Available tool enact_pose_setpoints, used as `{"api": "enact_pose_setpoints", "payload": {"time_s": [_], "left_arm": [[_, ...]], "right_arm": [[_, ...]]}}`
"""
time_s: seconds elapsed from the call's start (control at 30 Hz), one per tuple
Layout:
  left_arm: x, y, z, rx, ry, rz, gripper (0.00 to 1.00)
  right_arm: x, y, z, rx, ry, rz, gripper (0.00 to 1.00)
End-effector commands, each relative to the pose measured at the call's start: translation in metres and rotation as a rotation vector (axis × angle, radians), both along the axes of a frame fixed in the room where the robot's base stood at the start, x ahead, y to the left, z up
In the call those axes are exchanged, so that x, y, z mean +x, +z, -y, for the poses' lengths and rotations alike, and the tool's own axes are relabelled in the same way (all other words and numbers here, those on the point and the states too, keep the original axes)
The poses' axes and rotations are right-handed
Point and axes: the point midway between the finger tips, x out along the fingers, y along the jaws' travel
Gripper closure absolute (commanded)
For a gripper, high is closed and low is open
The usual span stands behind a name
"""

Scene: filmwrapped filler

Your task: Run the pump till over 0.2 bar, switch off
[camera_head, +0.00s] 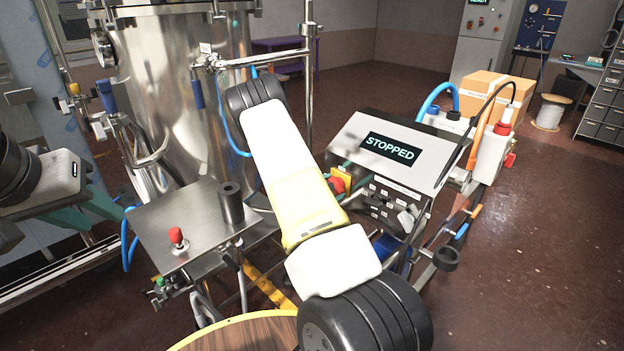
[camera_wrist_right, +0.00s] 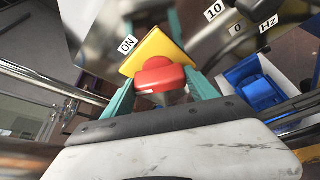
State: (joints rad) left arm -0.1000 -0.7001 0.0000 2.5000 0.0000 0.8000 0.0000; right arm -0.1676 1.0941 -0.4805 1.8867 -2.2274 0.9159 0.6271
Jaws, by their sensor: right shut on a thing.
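The control box (camera_head: 395,150) stands right of centre, and its display (camera_head: 391,149) reads STOPPED. A red rotary switch (camera_wrist_right: 160,75) on a yellow plate (camera_wrist_right: 155,48) shows in the right wrist view, with an ON label (camera_wrist_right: 127,45) beside it. My right gripper (camera_wrist_right: 162,88) has its teal fingers on either side of the red switch and is shut on it. The switch also shows in the head view (camera_head: 338,184), partly hidden by my arm. My left gripper (camera_head: 85,212) is at the far left, away from the box; its finger gap is unclear. I can read no pressure value.
A steel tank (camera_head: 175,90) stands behind a metal side table (camera_head: 185,222) with a red-topped knob (camera_head: 177,236). A round wooden top (camera_head: 235,335) is at the front. A cardboard box (camera_head: 490,95) is behind the machine. Floor at the right is clear.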

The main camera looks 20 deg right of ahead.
Motion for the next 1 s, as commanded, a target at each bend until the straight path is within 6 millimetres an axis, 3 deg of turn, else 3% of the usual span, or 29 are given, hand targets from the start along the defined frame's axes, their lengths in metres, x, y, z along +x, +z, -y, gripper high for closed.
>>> {"api": "enact_pose_setpoints", "payload": {"time_s": [0.5,1.0], "left_arm": [[0.0,0.0,0.0,0.0,0.0,0.0,0.64],[0.0,0.0,0.0,0.0,0.0,0.0,0.64]], "right_arm": [[0.0029,0.0004,-0.0022,-0.163,0.0,-0.398,0.73],[0.0035,0.0003,-0.0022,-0.227,0.003,-0.55,0.73]]}}
